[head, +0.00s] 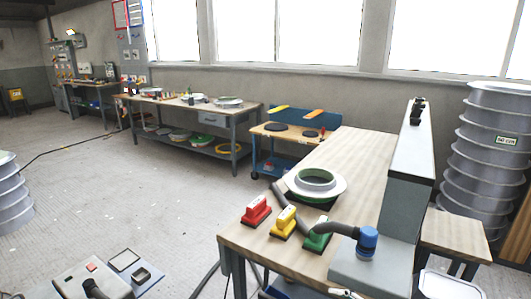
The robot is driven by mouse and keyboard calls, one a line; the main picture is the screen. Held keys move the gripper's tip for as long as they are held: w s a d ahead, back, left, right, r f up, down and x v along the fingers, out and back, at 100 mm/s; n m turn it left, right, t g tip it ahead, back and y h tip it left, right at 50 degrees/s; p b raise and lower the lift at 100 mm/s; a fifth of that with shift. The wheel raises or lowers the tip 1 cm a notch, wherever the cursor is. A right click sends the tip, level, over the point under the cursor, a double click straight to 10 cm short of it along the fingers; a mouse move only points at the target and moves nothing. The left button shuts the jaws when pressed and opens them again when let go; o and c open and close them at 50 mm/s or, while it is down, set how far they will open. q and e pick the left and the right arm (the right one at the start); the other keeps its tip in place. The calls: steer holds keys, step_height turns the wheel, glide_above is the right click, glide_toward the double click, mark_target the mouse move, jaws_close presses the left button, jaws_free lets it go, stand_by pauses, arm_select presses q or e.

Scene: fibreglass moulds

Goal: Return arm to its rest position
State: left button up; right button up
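Whether either gripper holds anything cannot be seen. A wooden-topped workbench (345,165) stands at the right. On it are a white ring-shaped mould (330,193) with a green inside, and a red block tool (256,211), a yellow one (285,222) and a green one (317,235) in a row. A grey hose with a blue end (367,241) lies beside the green tool.
A tall grey panel (405,185) rises from the bench's right side. Stacked grey moulds (489,150) stand at the right, others (12,195) at the left edge. A long bench (185,105) lines the wall. The middle floor is clear.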

steer(key=s+d+f+m+h, duration=0.1)
steer(key=s+f+m+h, duration=0.1)
steer(key=s+f+m, duration=0.4)
steer(key=s+d+f+m+t+h, duration=0.1)
steer(key=s+f+m, duration=0.6)
steer(key=s+f, duration=0.3)
step_height(320, 180, down, 2)
steer(key=shift+d+f+m+h, duration=0.15)
steer(key=shift+d+m+h, duration=0.15)
steer(key=shift+d+h, duration=0.1)
